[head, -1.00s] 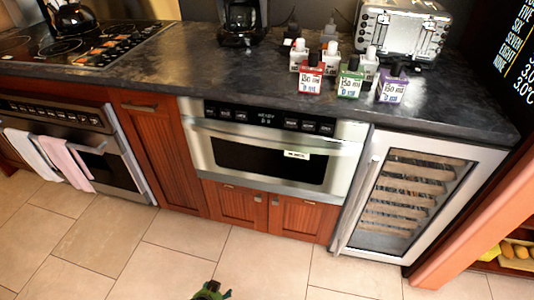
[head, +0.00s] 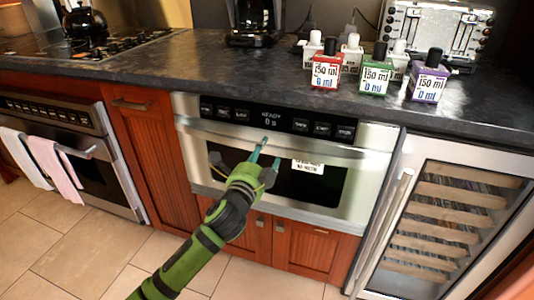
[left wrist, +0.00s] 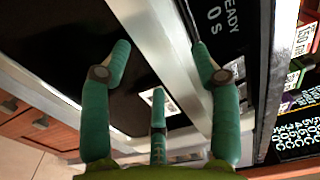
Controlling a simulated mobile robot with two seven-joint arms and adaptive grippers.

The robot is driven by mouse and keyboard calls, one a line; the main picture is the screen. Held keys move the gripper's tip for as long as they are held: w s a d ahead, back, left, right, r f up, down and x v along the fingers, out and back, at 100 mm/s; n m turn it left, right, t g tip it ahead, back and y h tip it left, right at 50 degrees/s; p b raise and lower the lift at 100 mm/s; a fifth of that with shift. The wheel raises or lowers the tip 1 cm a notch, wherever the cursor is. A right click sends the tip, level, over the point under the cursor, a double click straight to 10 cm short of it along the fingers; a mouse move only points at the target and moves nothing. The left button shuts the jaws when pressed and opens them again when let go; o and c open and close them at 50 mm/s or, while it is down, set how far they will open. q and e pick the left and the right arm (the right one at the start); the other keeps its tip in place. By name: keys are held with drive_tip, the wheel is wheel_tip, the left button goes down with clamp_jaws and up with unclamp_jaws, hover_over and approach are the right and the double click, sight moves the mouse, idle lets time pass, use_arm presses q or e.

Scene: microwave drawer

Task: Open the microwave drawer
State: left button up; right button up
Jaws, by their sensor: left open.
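The microwave drawer (head: 360,185) is a stainless steel front with a dark window, shut flush under the counter. Its display reads "READY 0 s". A long silver handle bar (head: 330,150) runs across its top. My left gripper (head: 266,152), green with teal fingers, is in front of the handle. In the left wrist view, its fingers (left wrist: 160,50) are spread, with the handle bar (left wrist: 158,40) passing between them in the picture. I cannot tell whether they touch it. The gripper covers part of the window. My right gripper is not in view.
The dark counter (head: 150,72) above holds several labelled bottles, a toaster (head: 437,28) and a coffee maker (head: 255,22). An oven (head: 70,150) with towels stands left. A wine cooler (head: 445,220) stands right. Wooden doors (head: 302,245) lie below the drawer. Tiled floor is clear in front.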

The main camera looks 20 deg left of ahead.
use_arm(q)
drive_tip(key=shift+w+d, duration=0.1)
drive_tip(key=shift+w, duration=1.3)
clamp_jaws()
drive_tip(key=shift+s+f, duration=0.1)
